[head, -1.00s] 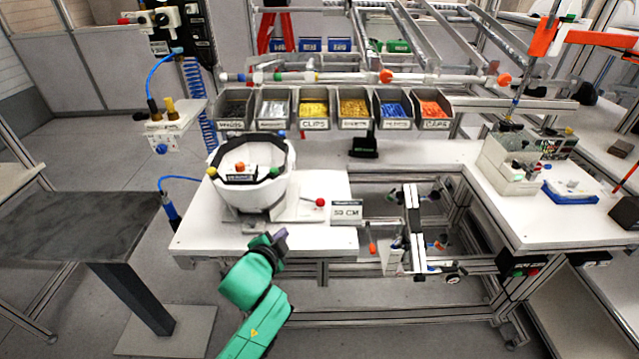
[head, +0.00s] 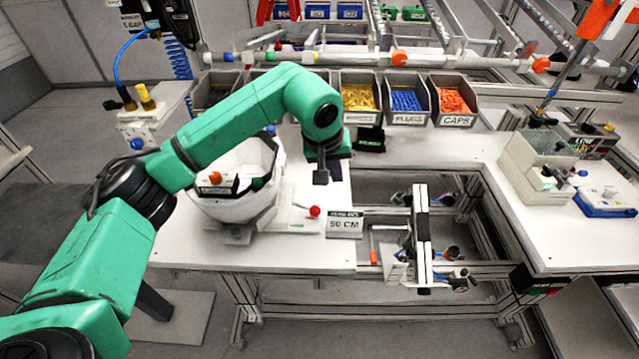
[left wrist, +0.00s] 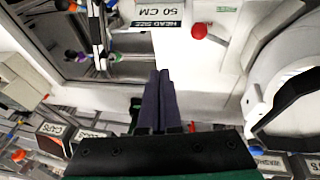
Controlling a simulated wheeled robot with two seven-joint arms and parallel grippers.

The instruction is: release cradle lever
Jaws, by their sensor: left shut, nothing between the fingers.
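The cradle lever shows as a red ball knob (head: 315,211) on a thin rod, just right of the cradle on the white table. The knob also shows in the left wrist view (left wrist: 199,30). A white helmet shell (head: 236,205) sits in the cradle, partly hidden behind my left arm. My left gripper (head: 320,178) points down above the table, above and slightly right of the knob in the picture. Its dark fingers (left wrist: 157,100) are shut and empty, apart from the knob. My right gripper is out of view.
A "50 CM" sign (head: 344,224) stands right of the knob. Labelled parts bins (head: 408,100) line the back, some hidden by my arm. A black block (head: 371,139) stands before them. An open frame gap lies right of the table.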

